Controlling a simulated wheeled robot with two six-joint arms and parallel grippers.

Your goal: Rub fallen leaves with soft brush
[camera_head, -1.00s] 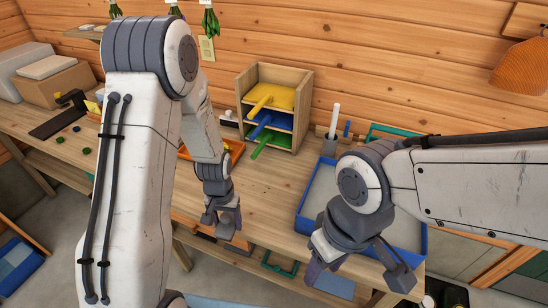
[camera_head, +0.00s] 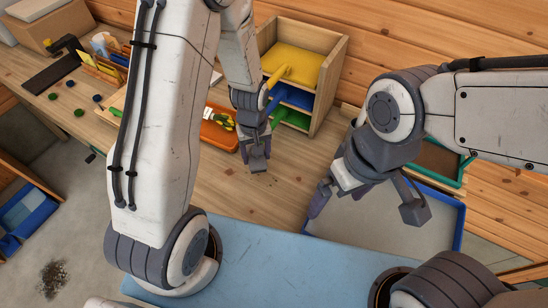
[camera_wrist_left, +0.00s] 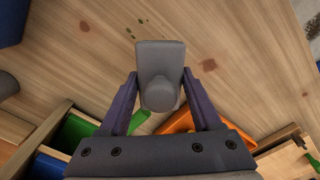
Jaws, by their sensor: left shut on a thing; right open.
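My left gripper (camera_head: 257,160) is low over the wooden bench, in front of the shelf unit. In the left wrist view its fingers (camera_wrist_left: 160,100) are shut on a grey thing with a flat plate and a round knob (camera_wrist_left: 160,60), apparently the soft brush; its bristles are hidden. Small green leaf bits (camera_wrist_left: 140,22) lie on the bench just beyond the plate's edge. In the head view only faint specks (camera_head: 272,182) show there. My right gripper (camera_head: 367,205) is open and empty, above the grey bed of a blue-rimmed tray (camera_head: 350,232).
A wooden shelf unit (camera_head: 327,85) holds yellow, blue and green trays behind my left gripper. An orange tray (camera_head: 212,135) with a yellow-green tool stands left of it. A green-rimmed tray (camera_head: 458,175) is at right. A dark pile (camera_head: 53,278) lies on the floor. Bench between the grippers is clear.

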